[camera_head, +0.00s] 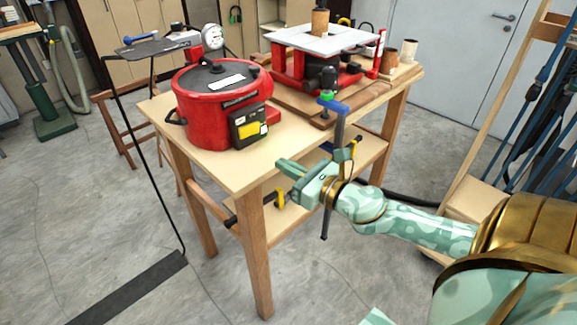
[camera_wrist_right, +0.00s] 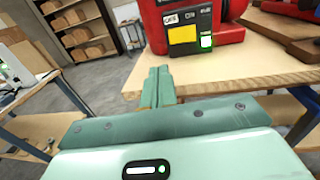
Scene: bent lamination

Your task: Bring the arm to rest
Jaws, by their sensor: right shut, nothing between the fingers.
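My right arm comes in from the right in the head view. Its pale green gripper (camera_head: 285,165) is in front of the table's near right edge, with its fingers pointing to the left and away. The fingers are shut with nothing between them. In the right wrist view the two fingers (camera_wrist_right: 158,82) are pressed together, and the table edge shows just behind and beside them. My left gripper is not in view.
A wooden table (camera_head: 222,170) carries a red pot-like vessel (camera_head: 212,110) with a control box and, behind it, a red-framed machine with a white top (camera_head: 320,38). A clamp (camera_head: 338,125) hangs on the table edge beside my gripper. A wooden rack (camera_head: 495,150) stands right.

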